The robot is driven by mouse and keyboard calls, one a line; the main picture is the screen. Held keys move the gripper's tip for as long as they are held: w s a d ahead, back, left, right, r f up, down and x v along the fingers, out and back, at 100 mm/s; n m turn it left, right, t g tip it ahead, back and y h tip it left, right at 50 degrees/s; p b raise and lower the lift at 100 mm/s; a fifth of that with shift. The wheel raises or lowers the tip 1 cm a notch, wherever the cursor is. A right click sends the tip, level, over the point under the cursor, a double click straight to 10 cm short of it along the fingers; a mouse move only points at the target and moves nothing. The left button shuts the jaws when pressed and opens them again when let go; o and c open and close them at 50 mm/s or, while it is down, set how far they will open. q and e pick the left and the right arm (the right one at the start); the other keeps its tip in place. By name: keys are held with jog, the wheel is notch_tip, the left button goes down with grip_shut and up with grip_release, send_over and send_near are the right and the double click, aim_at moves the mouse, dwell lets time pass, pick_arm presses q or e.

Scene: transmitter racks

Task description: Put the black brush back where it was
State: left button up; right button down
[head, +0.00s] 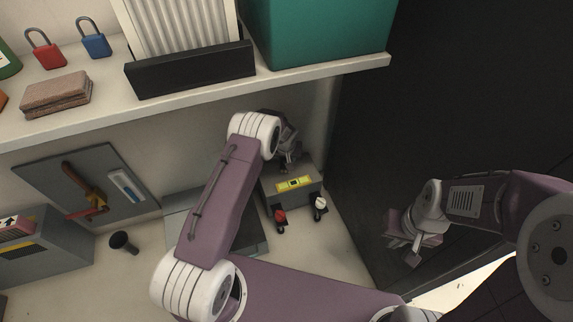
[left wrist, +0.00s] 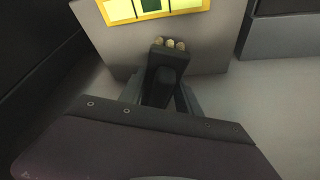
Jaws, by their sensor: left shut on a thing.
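My left gripper (head: 290,160) is under the shelf, just above and behind the grey box with a yellow label (head: 295,184). In the left wrist view my left gripper (left wrist: 165,95) is shut on a dark, narrow piece with pale round tips, which looks like the black brush (left wrist: 168,58). The brush stands out from between the fingers in front of the grey box face; I cannot tell whether it touches it. In the head view the brush is hidden by my arm and gripper. My right gripper (head: 404,252) hangs away at the right, empty; its jaw opening is unclear.
The box has a red connector (head: 280,216) and a white connector (head: 320,204) in front. A grey panel with a red handle (head: 84,203) and a small black knob-like thing (head: 123,241) are left. The shelf (head: 300,80) with a teal bin (head: 320,30) overhangs.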

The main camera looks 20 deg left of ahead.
pick_arm(q)
notch_tip(320, 180, down, 4)
jog(key=b, duration=0.3)
jog(key=shift+f, duration=0.15)
jog(key=shift+r, duration=0.2)
grip_shut()
jog(key=shift+f, duration=0.15)
jog(key=o, duration=1.3)
grip_release()
jog(key=shift+r, duration=0.3)
jog(key=p+v, duration=0.4)
jog(key=v, duration=0.2)
jog(key=shift+r, duration=0.25)
jog(key=shift+s+d+r, duration=0.1)
jog(key=shift+s+r, duration=0.2)
jog(key=shift+r, duration=0.1)
